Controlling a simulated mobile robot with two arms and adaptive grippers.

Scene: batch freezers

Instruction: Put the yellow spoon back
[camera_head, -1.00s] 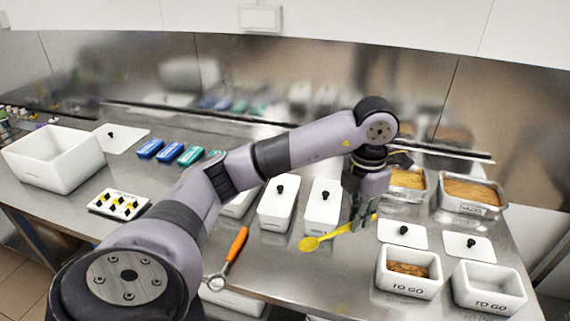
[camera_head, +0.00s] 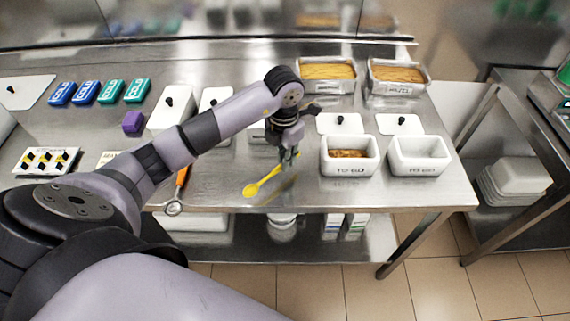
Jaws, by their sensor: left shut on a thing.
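The yellow spoon (camera_head: 262,182) is at the front of the steel table, its bowl toward the front left and its handle running up to my left gripper. My left gripper (camera_head: 287,165) points down and is shut on the handle end of the spoon. Whether the spoon is clear of the table top or touching it, I cannot tell. My right gripper is not in view.
Two white TO GO boxes (camera_head: 349,158) (camera_head: 418,157) stand right of the gripper, the left one holding brown food. Their lids (camera_head: 339,124) lie behind. Metal trays (camera_head: 327,83) stand at the back. An orange-handled scoop (camera_head: 180,189) lies left. White lidded tubs (camera_head: 172,108) stand behind my arm.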

